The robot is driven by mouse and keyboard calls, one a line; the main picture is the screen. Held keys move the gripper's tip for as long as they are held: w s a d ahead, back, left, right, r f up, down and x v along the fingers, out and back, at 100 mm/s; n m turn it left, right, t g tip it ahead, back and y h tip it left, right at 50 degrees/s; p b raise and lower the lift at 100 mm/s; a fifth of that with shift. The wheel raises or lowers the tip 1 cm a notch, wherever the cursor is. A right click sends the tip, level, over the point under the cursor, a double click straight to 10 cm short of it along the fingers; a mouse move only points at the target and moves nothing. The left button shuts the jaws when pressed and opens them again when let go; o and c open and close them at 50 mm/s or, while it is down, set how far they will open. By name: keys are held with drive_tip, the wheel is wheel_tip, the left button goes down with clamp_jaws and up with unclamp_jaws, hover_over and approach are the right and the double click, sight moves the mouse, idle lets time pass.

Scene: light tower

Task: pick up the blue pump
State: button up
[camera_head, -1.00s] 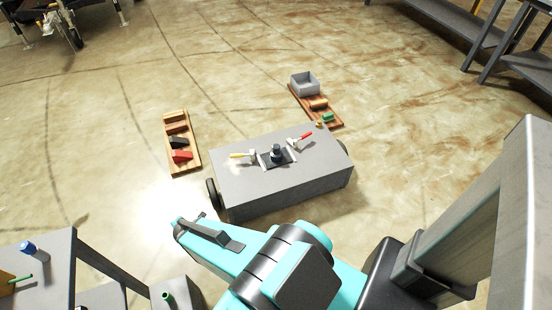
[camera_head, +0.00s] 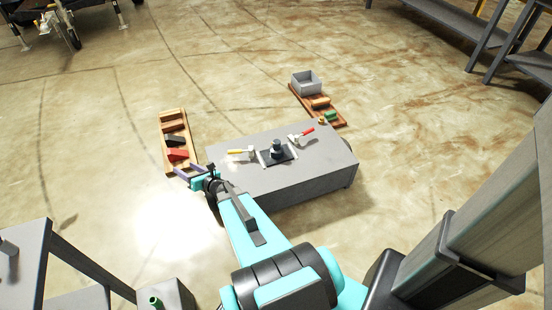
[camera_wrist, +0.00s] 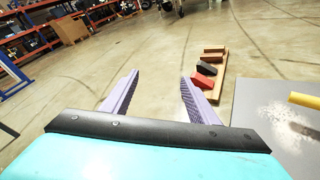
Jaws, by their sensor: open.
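No plainly blue pump shows now; the blue-topped item seen earlier on the table at the lower left is out of view. A dark, slightly bluish upright part (camera_head: 276,148) stands in the middle of the grey bench (camera_head: 300,176); I cannot tell whether it is the pump. My gripper (camera_head: 184,170) is at the bench's left end, in front of the wooden rack in the picture. In the wrist view its lavender fingers (camera_wrist: 158,82) are wide apart with nothing between them.
The wooden rack (camera_head: 166,128) holds red and black blocks (camera_head: 177,154). Yellow-handled (camera_head: 240,151) and red-handled (camera_head: 302,135) clamps flank the dark part. A grey bin (camera_head: 306,82) is on the board behind. A grey table (camera_head: 25,262) is lower left. Open floor lies left.

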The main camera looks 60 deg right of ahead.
drive_tip(key=s+d+f+n+t+b, duration=0.15)
drive_tip(key=s+d+b, duration=0.25)
drive_tip(key=d, duration=0.6)
drive_tip(key=m+g+h+b, duration=0.1)
drive_tip(key=h+b, duration=0.6)
drive_tip(key=b, duration=0.5)
approach(279, 146)
drive_tip(key=shift+r+x, duration=0.2)
drive_tip(key=shift+x, duration=0.9)
drive_tip(key=shift+b+x, duration=0.6)
drive_tip(key=shift+x, duration=3.7)
drive_tip(key=shift+w+f, duration=0.1)
